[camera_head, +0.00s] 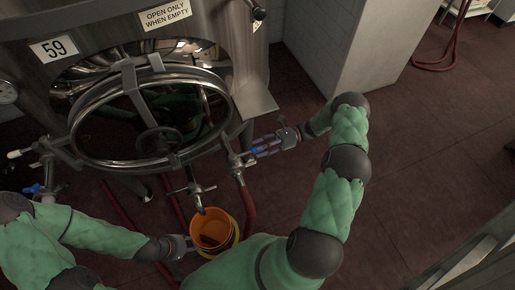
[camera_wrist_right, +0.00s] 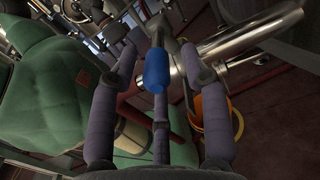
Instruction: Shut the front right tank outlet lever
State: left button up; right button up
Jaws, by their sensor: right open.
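The front right tank outlet lever has a blue handle (camera_head: 258,150) on a steel valve at the tank's lower right. In the right wrist view the blue handle (camera_wrist_right: 157,70) lies between the spread purple fingers of my right gripper (camera_wrist_right: 160,85). The fingers stand apart on both sides of it, and I see no clear contact. In the head view my right gripper (camera_head: 268,146) reaches the lever from the right. My left gripper (camera_head: 188,243) is at the left rim of the orange bucket (camera_head: 212,228); its finger closure is too small to make out.
The steel tank (camera_head: 110,30) with its round hatch (camera_head: 150,120) fills the upper left. A red hose (camera_head: 249,205) hangs below the valve. Another valve with a blue handle (camera_head: 33,188) is at far left. The bucket also shows in the wrist view (camera_wrist_right: 213,115).

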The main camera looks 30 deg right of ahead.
jog(key=s+d, duration=0.1)
jog(key=d, duration=0.9)
jog(key=shift+s+d, duration=0.15)
jog(key=shift+s, duration=0.2)
